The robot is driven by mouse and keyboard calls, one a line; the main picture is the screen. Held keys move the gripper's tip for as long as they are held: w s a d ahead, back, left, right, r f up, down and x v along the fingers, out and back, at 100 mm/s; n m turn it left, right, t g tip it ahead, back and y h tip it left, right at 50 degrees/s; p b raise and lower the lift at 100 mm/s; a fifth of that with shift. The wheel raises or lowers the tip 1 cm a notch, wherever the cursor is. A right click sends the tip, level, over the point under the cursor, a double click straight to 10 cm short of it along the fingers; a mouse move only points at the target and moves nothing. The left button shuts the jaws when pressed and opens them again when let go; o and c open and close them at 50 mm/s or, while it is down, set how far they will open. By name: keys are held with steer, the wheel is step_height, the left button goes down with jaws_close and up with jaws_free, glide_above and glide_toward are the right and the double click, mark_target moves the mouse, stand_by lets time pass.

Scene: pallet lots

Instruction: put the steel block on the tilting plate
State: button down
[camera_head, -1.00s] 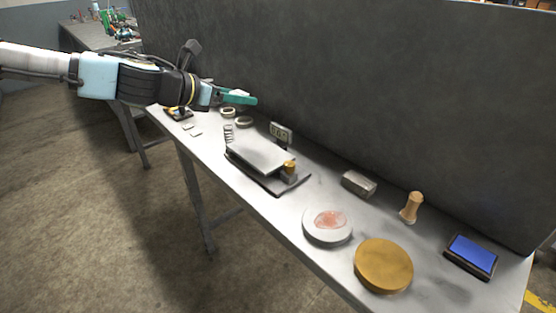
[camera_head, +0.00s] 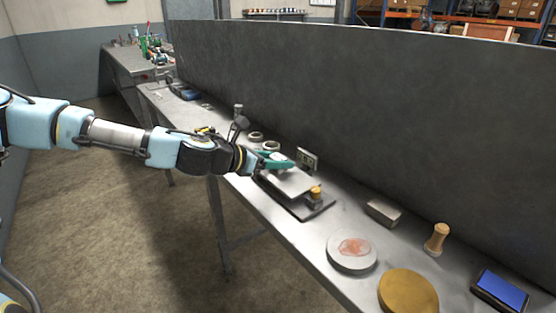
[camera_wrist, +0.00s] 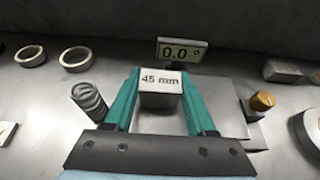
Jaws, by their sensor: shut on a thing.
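My gripper (camera_head: 282,161) has teal fingers and is shut on a small grey steel block (camera_wrist: 161,97) marked "45 mm". In the wrist view the block sits between the fingertips, over the tilting plate (camera_wrist: 222,97). In the head view the flat grey plate (camera_head: 293,183) lies just below my gripper, which hides its far part. I cannot tell whether the block touches the plate. A brass knob (camera_wrist: 262,101) stands at the plate's right and a coil spring (camera_wrist: 89,101) at its left. A small display (camera_wrist: 182,52) behind reads 0.0.
Two metal rings (camera_wrist: 76,58) lie at the left in the wrist view. Another grey block (camera_head: 383,211), a wooden-handled stamp (camera_head: 437,239), a white dish (camera_head: 352,252), a brass disc (camera_head: 408,292) and a blue pad (camera_head: 500,289) stand to the right. A dark panel (camera_head: 380,120) rises behind the table.

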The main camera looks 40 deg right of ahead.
mark_target(276, 157)
steer(key=shift+r, duration=0.1)
steer(key=shift+c, duration=1.1)
jaws_free()
steer(key=v, duration=0.6)
steer(key=shift+a+r+p, duration=0.25)
steer(key=shift+r+p, duration=0.05)
steer(key=shift+r, duration=0.05)
steer(key=shift+f+p+v, duration=0.1)
steer(key=shift+p+v, duration=1.25)
steer(key=shift+p, duration=0.55)
steer(key=shift+f+p+v, duration=0.15)
steer(key=shift+p+v, duration=1.15)
steer(key=shift+p, duration=0.55)
steer(key=shift+a, duration=0.1)
